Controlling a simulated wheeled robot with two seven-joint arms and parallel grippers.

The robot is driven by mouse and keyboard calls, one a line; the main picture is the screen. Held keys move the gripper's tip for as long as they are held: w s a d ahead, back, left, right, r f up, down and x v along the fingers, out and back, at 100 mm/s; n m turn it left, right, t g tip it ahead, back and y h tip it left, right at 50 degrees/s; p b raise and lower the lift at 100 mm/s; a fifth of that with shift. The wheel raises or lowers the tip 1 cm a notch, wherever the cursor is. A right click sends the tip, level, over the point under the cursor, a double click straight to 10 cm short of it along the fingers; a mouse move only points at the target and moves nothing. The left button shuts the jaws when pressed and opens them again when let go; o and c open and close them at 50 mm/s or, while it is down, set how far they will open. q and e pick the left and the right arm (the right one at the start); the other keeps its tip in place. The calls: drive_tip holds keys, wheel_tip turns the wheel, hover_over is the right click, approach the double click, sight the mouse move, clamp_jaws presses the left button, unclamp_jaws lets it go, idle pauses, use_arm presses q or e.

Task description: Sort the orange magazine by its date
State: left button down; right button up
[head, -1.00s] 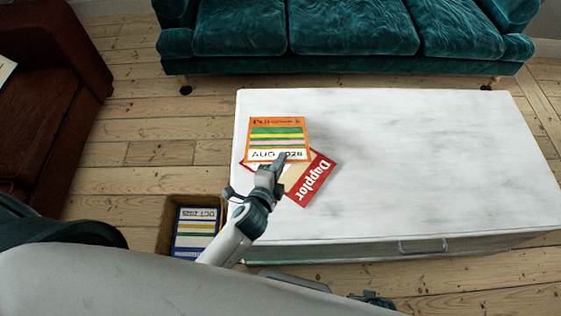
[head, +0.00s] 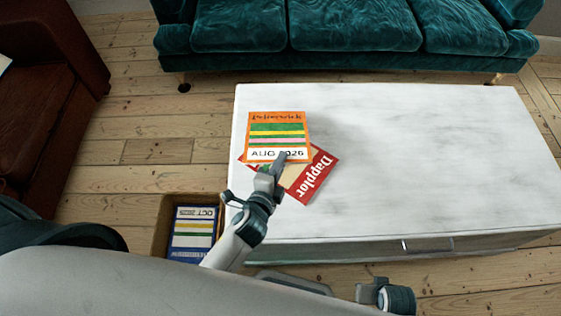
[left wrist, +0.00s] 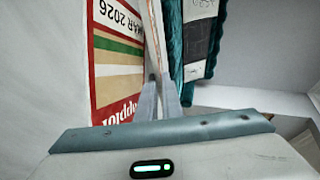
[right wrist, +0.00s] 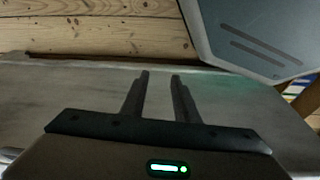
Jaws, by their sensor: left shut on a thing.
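The orange magazine (head: 279,121) reads AUG 2026 and has green, yellow and pink stripes. It overlaps a red Dapplor magazine (head: 318,178) on the white table. My left gripper (head: 274,168) is shut on the orange magazine's near edge. In the left wrist view the orange magazine shows edge-on (left wrist: 151,35) between the fingers (left wrist: 160,97), seemingly a little off the table. The red magazine (left wrist: 112,62) reads MAR 2026 there. My right gripper (right wrist: 160,95) is open and empty beside a pale surface. A blue magazine (head: 193,238) reading OCT 2025 lies in a brown box.
The brown open box (head: 159,227) stands on the floorboards at the table's left end. The white table (head: 430,160) is bare to the right. A teal sofa (head: 340,62) stands behind it, and a dark brown armchair (head: 60,60) is at far left.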

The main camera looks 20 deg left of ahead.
use_arm(q)
drive_tip(key=shift+f, duration=0.1)
use_arm(e)
drive_tip(key=shift+r, duration=0.8)
use_arm(q)
drive_tip(key=c, duration=1.8)
unclamp_jaws()
drive_tip(key=shift+c, duration=0.2)
drive_tip(key=shift+s, duration=0.1)
drive_tip(key=s+d+r+p, duration=0.1)
drive_tip(key=s+d+r, duration=0.1)
drive_tip(key=s, duration=0.6)
drive_tip(key=shift+d+r, duration=0.2)
drive_tip(key=shift+r, duration=0.1)
use_arm(e)
drive_tip(key=shift+r, duration=0.7)
